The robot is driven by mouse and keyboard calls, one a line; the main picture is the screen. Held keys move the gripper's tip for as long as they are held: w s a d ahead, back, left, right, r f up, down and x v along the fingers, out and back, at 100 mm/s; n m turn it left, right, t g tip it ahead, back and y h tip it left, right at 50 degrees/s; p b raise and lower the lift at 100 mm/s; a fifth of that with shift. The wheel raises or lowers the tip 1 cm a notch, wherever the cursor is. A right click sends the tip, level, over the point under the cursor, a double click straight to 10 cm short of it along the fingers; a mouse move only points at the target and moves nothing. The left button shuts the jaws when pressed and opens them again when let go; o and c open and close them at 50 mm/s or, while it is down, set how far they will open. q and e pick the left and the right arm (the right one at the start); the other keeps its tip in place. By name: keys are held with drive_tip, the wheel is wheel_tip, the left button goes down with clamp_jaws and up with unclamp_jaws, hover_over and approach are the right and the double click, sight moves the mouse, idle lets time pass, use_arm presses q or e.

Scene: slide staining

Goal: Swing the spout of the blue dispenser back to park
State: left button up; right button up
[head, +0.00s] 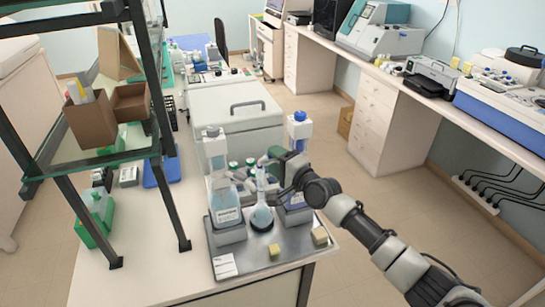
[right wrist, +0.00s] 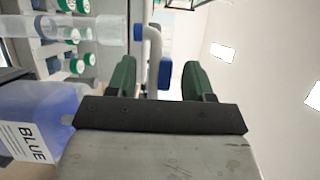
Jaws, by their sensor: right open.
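The blue dispenser (head: 299,133) stands at the right of the metal tray, with a blue cap and blue liquid low in its body, partly hidden by my right arm. In the right wrist view its bottle (right wrist: 40,115) shows a "BLUE" label at the left. A pale bent spout tube (right wrist: 152,42) with a blue end piece (right wrist: 165,73) shows between my fingers, with gaps on both sides. My right gripper (right wrist: 160,78) is open; in the head view it (head: 273,158) is beside the dispenser, above a round flask (head: 262,217). My left gripper is not in view.
A second dispenser (head: 226,208) with a white label stands on the tray (head: 285,258) to the left. Several green-capped bottles stand close behind the flask. A dark-framed shelf (head: 75,180) rises at the left. Small yellowish blocks and a white card lie at the tray's front.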

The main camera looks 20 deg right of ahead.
drive_tip(key=shift+w+a, duration=0.3)
drive_tip(key=shift+w, duration=0.35)
drive_tip(key=shift+c, duration=0.2)
clamp_jaws()
